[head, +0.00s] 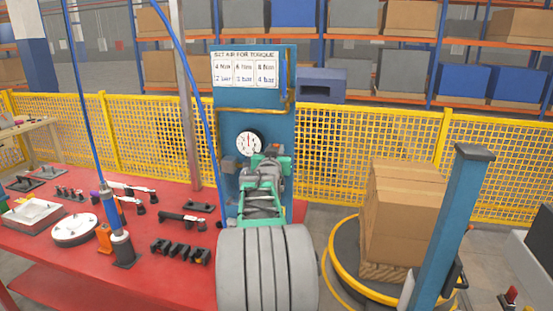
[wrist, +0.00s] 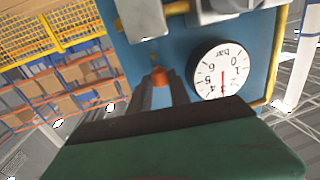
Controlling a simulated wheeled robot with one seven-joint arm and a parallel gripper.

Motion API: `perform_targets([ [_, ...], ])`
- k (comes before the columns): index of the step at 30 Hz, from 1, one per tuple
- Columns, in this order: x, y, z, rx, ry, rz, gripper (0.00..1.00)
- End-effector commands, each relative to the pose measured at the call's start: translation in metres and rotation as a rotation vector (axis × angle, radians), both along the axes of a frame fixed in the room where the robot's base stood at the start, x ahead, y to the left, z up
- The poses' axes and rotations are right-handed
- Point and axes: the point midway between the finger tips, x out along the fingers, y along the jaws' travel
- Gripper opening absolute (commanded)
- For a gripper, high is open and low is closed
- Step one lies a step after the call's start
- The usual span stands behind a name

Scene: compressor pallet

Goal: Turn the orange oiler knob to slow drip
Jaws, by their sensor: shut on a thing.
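The orange oiler knob (wrist: 160,76) shows in the wrist view between my fingertips, low on the blue panel (wrist: 120,50) beside the gauge. My gripper (wrist: 161,84) is shut on it, one finger on each side. In the head view my gripper (head: 270,152) reaches up to the panel just right of the gauge. There the knob is hidden behind my gripper and arm. Any drip marks on the oiler cannot be made out.
A round white gauge (wrist: 222,69) marked bar sits close to my fingers. Grey fittings (wrist: 143,18) are near too. A red bench (head: 130,270) with tools stands at left. Stacked boxes (head: 402,210) and a blue post (head: 440,235) stand at right.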

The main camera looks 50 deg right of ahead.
Motion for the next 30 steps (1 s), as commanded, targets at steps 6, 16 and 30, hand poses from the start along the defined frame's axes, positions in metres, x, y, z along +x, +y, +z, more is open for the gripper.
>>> perform_targets([
  [6,0.0074,0.0034,-0.0065,0.0,-0.002,-0.155,0.0],
  [16,0.0084,0.003,-0.0027,0.001,0.002,-0.316,0.0],
  [30,0.0067,0.0017,-0.0001,0.0,0.001,-0.353,0.0],
])
